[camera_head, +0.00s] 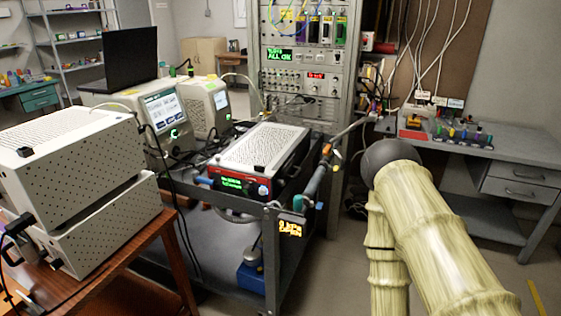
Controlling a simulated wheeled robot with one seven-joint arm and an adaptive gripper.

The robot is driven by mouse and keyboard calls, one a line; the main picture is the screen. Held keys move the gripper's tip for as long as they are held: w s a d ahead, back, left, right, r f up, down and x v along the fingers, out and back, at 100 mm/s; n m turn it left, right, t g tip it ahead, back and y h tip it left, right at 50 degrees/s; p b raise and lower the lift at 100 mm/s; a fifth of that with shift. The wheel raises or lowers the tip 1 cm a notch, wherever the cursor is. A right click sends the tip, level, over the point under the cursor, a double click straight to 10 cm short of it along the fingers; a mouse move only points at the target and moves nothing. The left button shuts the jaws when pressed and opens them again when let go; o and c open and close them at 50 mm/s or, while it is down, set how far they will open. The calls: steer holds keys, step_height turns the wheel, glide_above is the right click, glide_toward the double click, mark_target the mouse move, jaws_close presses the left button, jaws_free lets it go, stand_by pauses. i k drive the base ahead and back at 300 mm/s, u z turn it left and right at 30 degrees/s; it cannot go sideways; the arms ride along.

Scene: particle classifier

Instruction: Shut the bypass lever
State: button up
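A dark pipe assembly (318,180) runs slantwise along the right side of a dark cart. It has an orange part (326,150) near its upper end and a teal part (299,201) at its lower end. A small pale piece sticks out beside the orange part. I cannot tell for sure which of these is the bypass lever, or how it is set. My arm fills the lower right, with pale ribbed links and a dark round joint. My gripper does not show.
The dark cart (271,262) carries a red-fronted box (245,186) with a perforated top. A small orange-lit display (291,228) sits at its corner. White perforated boxes (70,150) stand on a wooden table at left. An instrument rack (305,68) stands behind. A grey bench (490,147) is at right.

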mark_target(208, 181)
steer(key=u, duration=1)
steer(key=k, duration=0.9)
steer(key=z, duration=0.85)
steer(key=i, duration=1)
steer(key=u, duration=0.5)
